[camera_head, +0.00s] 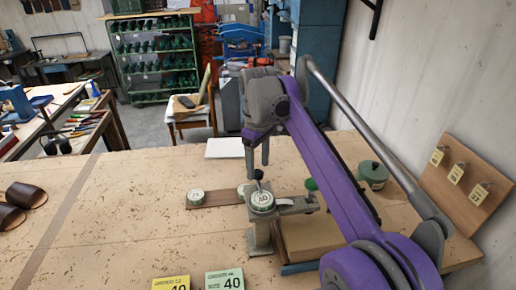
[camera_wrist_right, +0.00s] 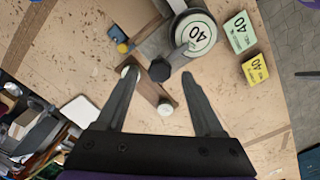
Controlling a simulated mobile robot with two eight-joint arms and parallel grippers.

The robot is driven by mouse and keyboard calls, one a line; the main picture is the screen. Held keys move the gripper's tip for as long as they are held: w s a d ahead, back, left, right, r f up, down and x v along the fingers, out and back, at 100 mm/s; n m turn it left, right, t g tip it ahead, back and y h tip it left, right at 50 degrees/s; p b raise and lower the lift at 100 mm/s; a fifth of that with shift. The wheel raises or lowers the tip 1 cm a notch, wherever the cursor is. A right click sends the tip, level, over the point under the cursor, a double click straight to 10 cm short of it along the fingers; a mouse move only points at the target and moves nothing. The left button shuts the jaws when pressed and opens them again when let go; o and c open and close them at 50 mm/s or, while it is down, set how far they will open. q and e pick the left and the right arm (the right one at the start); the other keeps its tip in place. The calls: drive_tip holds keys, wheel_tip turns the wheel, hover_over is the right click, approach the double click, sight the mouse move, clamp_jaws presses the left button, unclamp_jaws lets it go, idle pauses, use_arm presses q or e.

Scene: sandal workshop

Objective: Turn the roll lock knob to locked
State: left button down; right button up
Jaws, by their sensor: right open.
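A small dark knob (camera_head: 258,174) stands above a metal fixture (camera_head: 260,232) on the workbench, just behind its round white dial marked 40 (camera_head: 262,199). In the right wrist view the faceted black knob (camera_wrist_right: 159,70) shows between and slightly beyond my fingertips, with the dial (camera_wrist_right: 196,35) beside it. No lock marking is readable. My right gripper (camera_head: 257,162) points down over the knob, open and empty; its spread fingers also show in the right wrist view (camera_wrist_right: 160,75). I see no contact with the knob. My left gripper is not in view.
A green knob (camera_head: 310,184) is at the fixture's right, near a green tin (camera_head: 372,175). A wooden strip with round pieces (camera_head: 215,198) lies left. Yellow (camera_head: 171,284) and green (camera_head: 225,280) cards marked 40 lie in front. Brown sandals (camera_head: 25,195) lie far left; bench between is clear.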

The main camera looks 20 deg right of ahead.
sight(258, 173)
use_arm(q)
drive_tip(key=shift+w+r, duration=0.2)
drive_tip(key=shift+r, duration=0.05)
use_arm(e)
wheel_tip(258, 173, up, 9)
drive_tip(key=shift+r, duration=0.15)
idle(0.4)
